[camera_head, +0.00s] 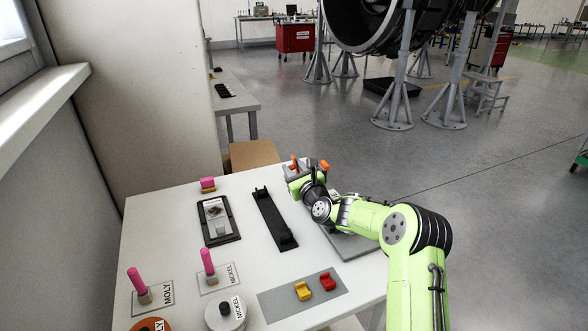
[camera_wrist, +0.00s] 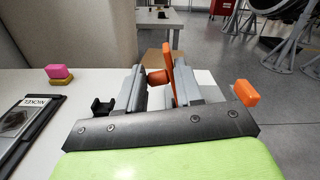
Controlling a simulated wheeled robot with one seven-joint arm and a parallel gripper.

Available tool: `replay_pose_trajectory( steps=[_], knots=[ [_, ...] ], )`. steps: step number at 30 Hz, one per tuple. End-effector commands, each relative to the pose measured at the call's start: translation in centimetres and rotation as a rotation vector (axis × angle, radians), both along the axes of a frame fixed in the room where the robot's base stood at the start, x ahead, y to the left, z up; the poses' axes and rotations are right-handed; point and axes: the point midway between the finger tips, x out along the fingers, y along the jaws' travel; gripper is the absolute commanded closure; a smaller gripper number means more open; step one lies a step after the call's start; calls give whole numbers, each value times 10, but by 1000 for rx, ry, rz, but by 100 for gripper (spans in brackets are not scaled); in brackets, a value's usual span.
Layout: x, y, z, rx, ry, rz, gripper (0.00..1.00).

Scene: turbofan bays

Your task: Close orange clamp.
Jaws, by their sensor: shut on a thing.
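My gripper (camera_wrist: 160,88) shows its two grey fingers in the wrist view, shut on the orange clamp (camera_wrist: 168,58). The clamp's flat orange lever stands nearly upright between the fingertips, with a rounder orange part beside its base. In the head view the orange clamp (camera_head: 294,161) shows as a small upright piece at my gripper (camera_head: 297,169), near the table's far right edge. The clamp's base is hidden behind the fingers. A second orange piece (camera_wrist: 246,92) stands to the right of the fingers, apart from them; it also shows in the head view (camera_head: 325,166).
The white table (camera_head: 180,265) carries a black rack (camera_head: 268,215), a framed black tray (camera_head: 219,222), a pink-and-yellow block (camera_head: 208,185), pink-handled tools (camera_head: 138,281) and a grey mat (camera_head: 276,303) with yellow and red pieces. A grey plate lies under my arm. A wall bounds the left.

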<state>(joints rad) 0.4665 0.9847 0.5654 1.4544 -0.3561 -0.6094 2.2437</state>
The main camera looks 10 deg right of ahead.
Motion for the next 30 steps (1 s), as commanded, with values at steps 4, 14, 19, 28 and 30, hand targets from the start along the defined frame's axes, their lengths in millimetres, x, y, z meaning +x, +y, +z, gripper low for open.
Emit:
replay_pose_trajectory(
  steps=[4,14,19,28,30],
  knots=[
    [0,-2,2,56,17,2,100],
    [2,-13,7,272,61,2,100],
    [3,-18,7,369,80,3,100],
    [4,-22,6,464,97,5,100],
    [4,-22,5,472,99,5,100]
  ],
)
